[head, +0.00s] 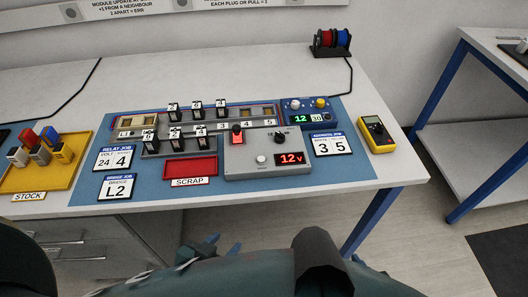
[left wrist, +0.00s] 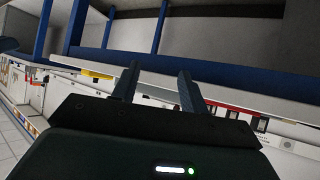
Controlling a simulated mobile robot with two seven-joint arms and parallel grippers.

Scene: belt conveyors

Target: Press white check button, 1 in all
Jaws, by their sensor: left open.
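The white check button (head: 261,159) appears to be the round white button on the sloped front of the grey box (head: 240,168), left of a red "12 v" display (head: 290,158). My left gripper (head: 224,243) is low in the head view, in front of the table's near edge and well apart from the button. In the left wrist view my left gripper (left wrist: 160,70) is open, with nothing between its fingers. The button cannot be made out in that view. My right gripper is not seen.
The grey box also carries a red switch (head: 237,134) and a dark knob (head: 280,136). A red scrap tray (head: 190,168) lies to its left, module racks behind. A blue box (head: 309,110) and yellow meter (head: 377,133) stand right. The table's front strip is clear.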

